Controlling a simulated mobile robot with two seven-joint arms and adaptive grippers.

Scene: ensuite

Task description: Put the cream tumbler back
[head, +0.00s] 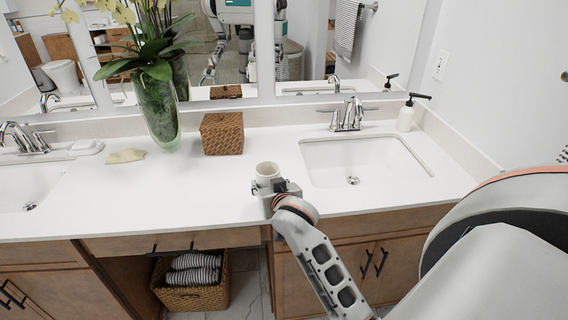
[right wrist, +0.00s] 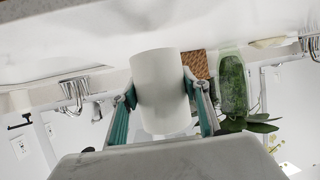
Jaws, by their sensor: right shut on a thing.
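The cream tumbler (head: 267,171) is a plain, pale cup near the front edge of the white counter (head: 205,185), left of the right sink. My right gripper (head: 281,188) is shut on it, and the tumbler looks upright. In the right wrist view the tumbler (right wrist: 160,85) sits between the two fingers (right wrist: 165,115). I cannot tell whether its base touches the counter. My left gripper is not in view.
A woven box (head: 222,134) and a glass vase with a plant (head: 158,108) stand behind. The right sink (head: 365,162), faucet (head: 348,115) and soap dispenser (head: 406,116) are to the right. A beige cloth or sponge (head: 125,156) lies left. The counter's middle-left is clear.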

